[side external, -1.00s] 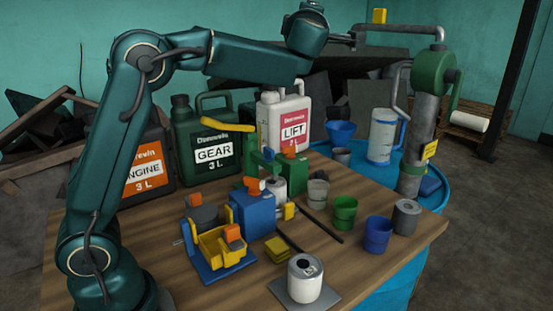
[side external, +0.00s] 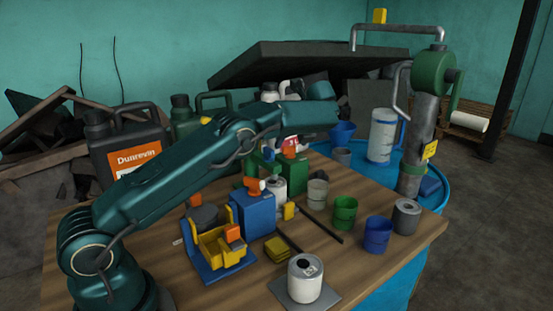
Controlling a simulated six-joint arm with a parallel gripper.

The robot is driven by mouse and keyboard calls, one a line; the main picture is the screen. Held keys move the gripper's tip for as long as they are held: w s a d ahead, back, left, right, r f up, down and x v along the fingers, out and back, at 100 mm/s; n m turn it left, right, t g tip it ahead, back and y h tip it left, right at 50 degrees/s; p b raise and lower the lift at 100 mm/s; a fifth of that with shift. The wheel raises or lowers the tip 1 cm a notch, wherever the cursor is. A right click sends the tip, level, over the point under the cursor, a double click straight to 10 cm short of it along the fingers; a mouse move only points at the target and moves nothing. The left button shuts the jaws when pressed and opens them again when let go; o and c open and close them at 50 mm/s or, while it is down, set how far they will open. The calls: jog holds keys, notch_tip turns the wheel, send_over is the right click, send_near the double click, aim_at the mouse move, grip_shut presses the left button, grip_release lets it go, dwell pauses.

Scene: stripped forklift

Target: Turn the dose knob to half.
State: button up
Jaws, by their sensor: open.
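No knob carries a readable dose mark, so I cannot tell which one is the dose knob. An orange knob (side external: 254,185) sits on top of the blue box (side external: 253,215) near the table's middle. A green pump-like device (side external: 292,172) stands behind it, partly covered. A yellow block (side external: 290,211) sticks out at the blue box's right side. A green crank-like head (side external: 437,75) tops the grey column at the right. My arm reaches over the table's back, its wrist above and behind the green device.
Green (side external: 344,212), blue (side external: 377,234) and grey (side external: 317,193) cups stand at the right of the table. A white can (side external: 305,280) is at the front. A yellow tray (side external: 221,247) stands left. Large jugs (side external: 125,145) line the back. A dark slab (side external: 310,65) is behind.

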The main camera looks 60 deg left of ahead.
aim_at(290, 151)
jog(key=shift+x, duration=1.3)
grip_shut()
jog(key=shift+s+a, duration=0.1)
